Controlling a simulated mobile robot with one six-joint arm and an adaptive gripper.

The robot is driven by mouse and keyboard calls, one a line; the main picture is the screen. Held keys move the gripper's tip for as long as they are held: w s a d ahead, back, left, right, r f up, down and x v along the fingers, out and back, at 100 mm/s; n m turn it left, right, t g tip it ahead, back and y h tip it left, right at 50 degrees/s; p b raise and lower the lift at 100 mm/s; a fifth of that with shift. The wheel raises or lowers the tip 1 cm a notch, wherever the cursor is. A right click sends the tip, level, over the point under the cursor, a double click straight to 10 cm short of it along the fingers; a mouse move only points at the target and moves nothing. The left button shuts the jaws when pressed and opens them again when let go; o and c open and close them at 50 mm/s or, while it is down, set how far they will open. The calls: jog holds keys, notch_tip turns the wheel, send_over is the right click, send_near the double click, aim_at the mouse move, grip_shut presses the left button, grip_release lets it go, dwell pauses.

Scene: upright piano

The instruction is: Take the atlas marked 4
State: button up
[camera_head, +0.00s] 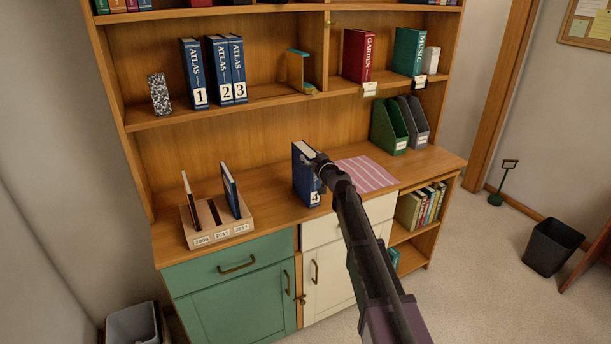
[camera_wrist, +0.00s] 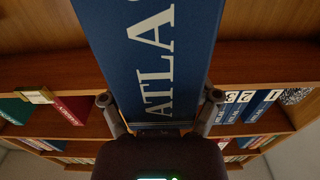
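The atlas marked 4 (camera_head: 303,173) is a thick dark blue book. In the head view it stands upright on the wooden counter, spine to the front, with its white number label low on the spine, partly covered by my arm. In the wrist view its blue spine with white ATLAS lettering (camera_wrist: 152,65) fills the middle. My gripper (camera_wrist: 160,108) has one finger on each side of the book, and both look pressed against it. In the head view my gripper (camera_head: 318,163) is at the book's upper right. Whether the book's base touches the counter is hard to tell.
Atlases 1 (camera_head: 195,75), 2 and 3 (camera_head: 238,70) stand on the shelf above, with a teal-and-wood bookend (camera_head: 300,72) to their right. A slotted wooden holder (camera_head: 218,222) with two books is left on the counter. A pink striped mat (camera_head: 367,174) lies right of the atlas.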

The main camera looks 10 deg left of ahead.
jog(key=shift+c, duration=0.4)
jog(key=shift+w+r, duration=0.1)
jog(key=shift+r+p, duration=1.7)
jog(key=shift+p, duration=0.15)
jog(key=v, duration=0.5)
jog(key=r+p+v, duration=0.1)
jog(key=v, duration=1)
jog(key=shift+r, duration=0.2)
jog(key=shift+c, duration=0.2)
